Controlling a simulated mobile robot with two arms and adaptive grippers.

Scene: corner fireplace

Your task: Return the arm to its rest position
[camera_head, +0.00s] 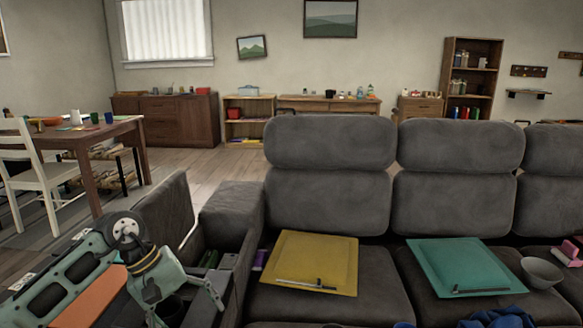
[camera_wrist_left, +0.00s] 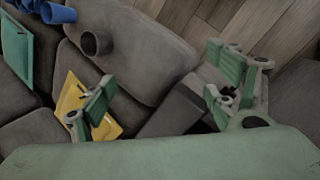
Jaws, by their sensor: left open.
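My left arm comes in at the lower left of the head view. Its green gripper (camera_head: 188,302) is over the left end of the grey sofa, by the armrest. In the left wrist view the two fingers of this gripper (camera_wrist_left: 157,104) stand wide apart. I see nothing held between them; the sofa's grey surfaces show beyond. My right arm and gripper are in neither view.
The grey sofa (camera_head: 328,198) carries a yellow square (camera_head: 305,261), a teal square (camera_head: 472,264), a grey bowl (camera_head: 543,272) and dark blue cloth (camera_head: 497,318). The armrest compartment (camera_head: 228,260) is close to the gripper. A wooden table (camera_head: 100,134) stands left.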

